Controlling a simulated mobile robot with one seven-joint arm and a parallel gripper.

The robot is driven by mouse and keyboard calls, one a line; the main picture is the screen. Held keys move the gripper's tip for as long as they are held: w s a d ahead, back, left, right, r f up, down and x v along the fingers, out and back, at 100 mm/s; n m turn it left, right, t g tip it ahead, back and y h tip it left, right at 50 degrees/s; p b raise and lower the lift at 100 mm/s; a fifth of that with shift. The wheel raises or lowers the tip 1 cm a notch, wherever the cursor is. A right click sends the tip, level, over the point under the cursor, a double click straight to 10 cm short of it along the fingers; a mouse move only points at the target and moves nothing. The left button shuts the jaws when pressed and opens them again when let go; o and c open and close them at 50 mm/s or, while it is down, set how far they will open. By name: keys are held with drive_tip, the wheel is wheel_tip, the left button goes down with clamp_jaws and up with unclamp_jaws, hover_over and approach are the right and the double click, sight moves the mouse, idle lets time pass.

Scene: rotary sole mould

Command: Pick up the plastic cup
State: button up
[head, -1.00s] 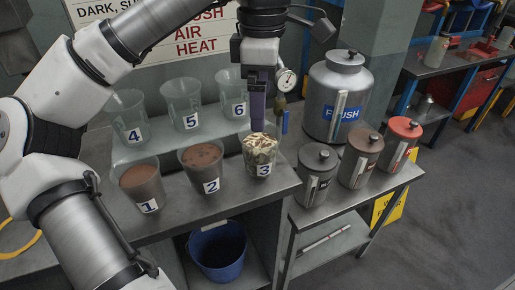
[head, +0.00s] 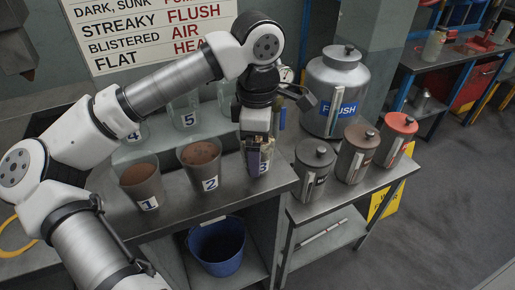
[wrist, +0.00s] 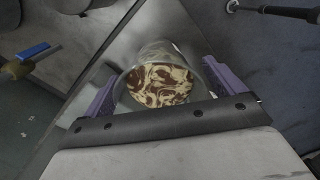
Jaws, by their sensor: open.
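Several clear plastic cups with number labels stand on the metal bench. Cup 1 (head: 142,185) and cup 2 (head: 203,168) hold brown material. Cup 3 (head: 264,168) is mostly hidden behind my gripper in the head view. In the wrist view, a cup with swirled brown and cream contents (wrist: 160,83) sits between the two purple fingers of my gripper (wrist: 161,88). My gripper is open, pointing down at cup 3, with a finger on each side. I cannot tell whether either finger touches the cup wall. Cup 5 (head: 187,112) is on the raised shelf behind, with cup 4 partly hidden by my arm.
A steel FLUSH canister (head: 335,95) stands behind right. Lidded pots, grey (head: 312,165), brown (head: 356,153) and red (head: 397,138), stand close together on the right-hand stand. A blue bucket (head: 217,248) is below the bench. A blue-handled valve (wrist: 32,52) shows in the wrist view.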

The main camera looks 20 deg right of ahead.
drive_tip(key=c, duration=0.9)
drive_tip(key=shift+r, duration=0.1)
